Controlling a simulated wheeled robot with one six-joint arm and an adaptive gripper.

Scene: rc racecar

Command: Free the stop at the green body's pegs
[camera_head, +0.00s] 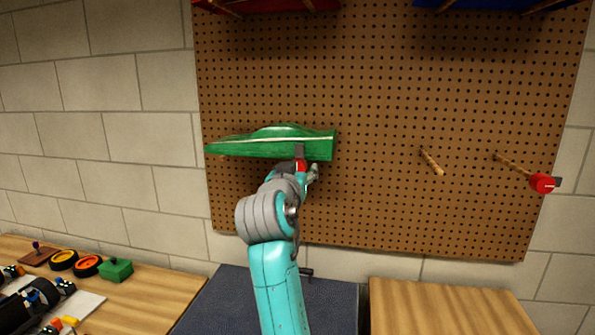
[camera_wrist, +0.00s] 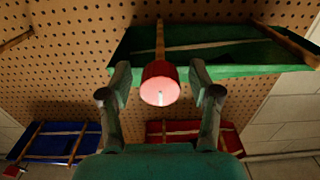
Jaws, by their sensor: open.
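The green car body (camera_head: 265,143) hangs on the pegboard, resting on wooden pegs; the wrist view shows it from below (camera_wrist: 225,55). A red stop (camera_wrist: 159,84) sits on the end of a wooden peg (camera_wrist: 160,42) at this body. It also shows as a small red patch in the head view (camera_head: 300,165). My gripper (camera_wrist: 160,75) is open, with one finger on each side of the red stop. A gap shows between the stop and each finger. A second peg (camera_wrist: 285,42) under the body shows no stop on its visible part.
The brown pegboard (camera_head: 400,100) also carries a red body (camera_head: 270,4), a blue body (camera_head: 490,5), a bare peg (camera_head: 432,162) and a peg with another red stop (camera_head: 542,183). Below are a wooden table with car parts (camera_head: 150,295) and a wooden surface (camera_head: 450,305).

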